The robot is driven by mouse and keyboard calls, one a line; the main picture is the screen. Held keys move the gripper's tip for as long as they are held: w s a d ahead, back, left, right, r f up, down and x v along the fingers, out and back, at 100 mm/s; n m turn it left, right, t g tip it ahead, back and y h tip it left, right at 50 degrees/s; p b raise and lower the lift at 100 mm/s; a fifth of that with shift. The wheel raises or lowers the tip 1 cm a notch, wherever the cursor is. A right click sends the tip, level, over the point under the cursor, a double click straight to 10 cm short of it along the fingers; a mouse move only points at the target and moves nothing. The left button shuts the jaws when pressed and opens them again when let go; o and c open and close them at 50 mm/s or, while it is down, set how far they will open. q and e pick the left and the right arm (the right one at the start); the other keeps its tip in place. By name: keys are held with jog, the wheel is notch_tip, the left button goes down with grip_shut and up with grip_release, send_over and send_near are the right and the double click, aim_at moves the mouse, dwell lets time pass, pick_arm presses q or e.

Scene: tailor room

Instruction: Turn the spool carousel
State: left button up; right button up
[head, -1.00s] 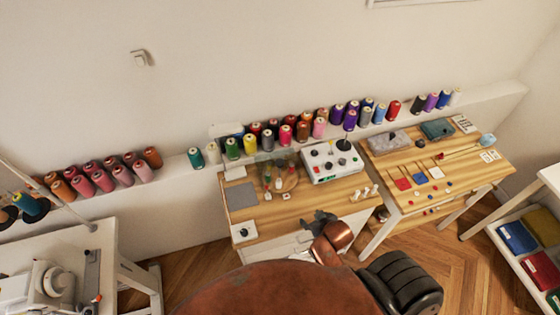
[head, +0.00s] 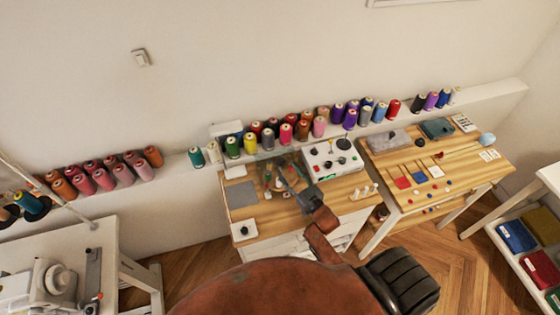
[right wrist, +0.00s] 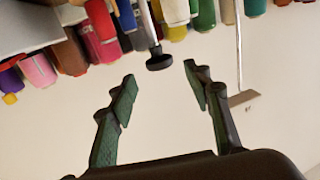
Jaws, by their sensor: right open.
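The spool carousel (head: 268,183), a low round stand with small spools, sits on the left wooden table (head: 265,215). My right arm partly covers it in the head view. My right gripper (head: 284,172) is open and empty, above the carousel's right side. In the right wrist view, the open right gripper (right wrist: 159,73) has green-padded fingers spread wide. A dark round knob (right wrist: 160,62) on a thin rod shows between and just beyond the fingertips; I cannot tell whether it belongs to the carousel. My left gripper is not in view.
A white control box (head: 332,160) stands just right of the carousel. Several thread cones line the wall ledge (head: 182,172) behind. A grey pad (head: 240,194) lies left of the carousel. White pegs (head: 362,191) stand at the table's right. A second wooden table (head: 455,175) adjoins.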

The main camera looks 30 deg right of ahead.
aim_at(282, 164)
jog(key=w, duration=0.7)
jog(key=shift+a, duration=0.1)
grip_shut()
dwell(0.4)
